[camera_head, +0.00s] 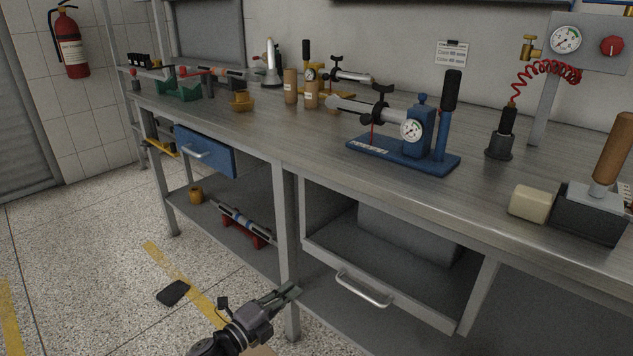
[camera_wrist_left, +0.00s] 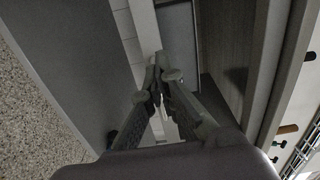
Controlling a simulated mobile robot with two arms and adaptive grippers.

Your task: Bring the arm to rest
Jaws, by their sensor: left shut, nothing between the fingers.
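My left gripper (camera_head: 290,291) is low in front of the workbench (camera_head: 300,150), near a bench leg and left of the open drawer's handle (camera_head: 363,289). Its fingers are shut with nothing between them. In the left wrist view the closed fingers (camera_wrist_left: 157,75) meet at their tips, with grey bench parts behind them. No right gripper shows in either view.
A blue drawer (camera_head: 206,152) stands out at the left of the bench. A blue press device (camera_head: 405,150) and other tools stand on top. A dark flat object (camera_head: 173,292) lies on the floor by a yellow line. Floor at the left is mostly clear.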

